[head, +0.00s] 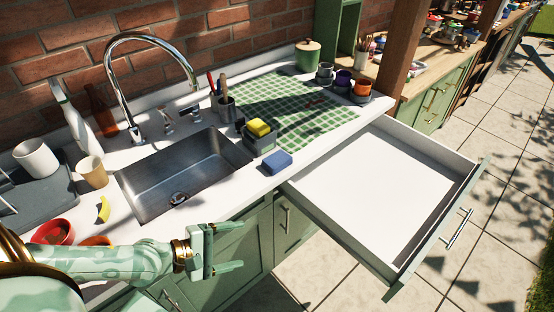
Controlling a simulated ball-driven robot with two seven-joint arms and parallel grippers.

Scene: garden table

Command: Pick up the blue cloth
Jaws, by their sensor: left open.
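The blue cloth (277,162) looks like a small folded block. It lies on the white counter near its front edge, to the right of the sink and just left of the open drawer. My left gripper (235,246) is open and empty. In the picture it is below and left of the cloth, in front of the green cabinet doors and apart from the cloth. My right gripper is out of view.
A dark holder with a yellow sponge (258,128) stands just behind the cloth. The sink (180,180) is to its left. An empty white drawer (376,185) stands pulled out at the right. A green checked mat (290,106) lies behind.

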